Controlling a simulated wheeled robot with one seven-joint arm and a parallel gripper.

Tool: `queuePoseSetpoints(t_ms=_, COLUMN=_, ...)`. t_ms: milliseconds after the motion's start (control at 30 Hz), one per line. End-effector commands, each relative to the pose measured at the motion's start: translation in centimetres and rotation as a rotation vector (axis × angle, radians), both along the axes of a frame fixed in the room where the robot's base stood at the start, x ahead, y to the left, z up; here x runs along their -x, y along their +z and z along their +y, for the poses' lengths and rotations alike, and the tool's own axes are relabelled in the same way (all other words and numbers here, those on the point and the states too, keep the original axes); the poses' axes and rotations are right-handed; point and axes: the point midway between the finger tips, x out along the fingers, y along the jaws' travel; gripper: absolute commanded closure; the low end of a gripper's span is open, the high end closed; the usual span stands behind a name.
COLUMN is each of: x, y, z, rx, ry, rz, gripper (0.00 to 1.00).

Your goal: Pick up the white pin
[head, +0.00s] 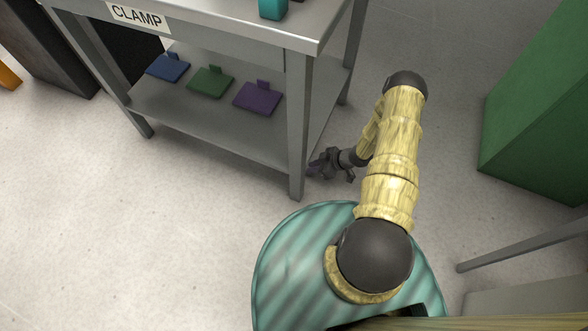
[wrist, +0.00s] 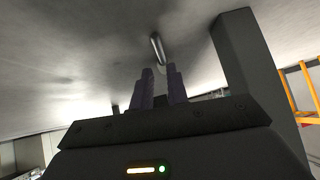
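I see no white pin in either view. My gripper (head: 314,168) is beside the right front leg of the grey table in the head view, below the level of its top. In the wrist view my gripper (wrist: 161,88) shows two dark fingers with a narrow gap between them and nothing held there. The wrist camera faces up toward the ceiling.
The grey table (head: 215,32) carries a CLAMP label (head: 139,17) and a teal object (head: 272,8). Its lower shelf holds blue (head: 168,67), green (head: 211,81) and purple (head: 258,97) plates. A green block (head: 540,110) stands right. Floor at left is clear.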

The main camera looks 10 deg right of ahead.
Motion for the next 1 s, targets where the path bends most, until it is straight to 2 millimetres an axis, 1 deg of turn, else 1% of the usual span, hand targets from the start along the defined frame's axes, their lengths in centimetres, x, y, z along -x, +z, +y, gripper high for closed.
queuePoseSetpoints(t_ms=133, x=0.0, y=-0.1, z=0.1, rx=0.000, ry=0.000, rz=0.000, gripper=0.84)
queuePoseSetpoints(t_ms=233, x=-0.2, y=-0.7, z=0.5, rx=0.000, ry=0.000, rz=0.000, gripper=0.84)
queuePoseSetpoints(t_ms=500, x=-1.1, y=-2.9, z=2.6, rx=-0.002, ry=-0.001, rz=0.000, gripper=0.84)
queuePoseSetpoints(t_ms=600, x=-1.5, y=-3.5, z=3.3, rx=0.000, ry=-0.001, rz=-0.001, gripper=0.84)
queuePoseSetpoints(t_ms=733, x=-1.7, y=-3.5, z=3.6, rx=0.000, ry=-0.001, rz=-0.001, gripper=0.84)
queuePoseSetpoints(t_ms=1000, x=-1.6, y=-3.4, z=3.6, rx=0.000, ry=0.000, rz=0.000, gripper=0.84)
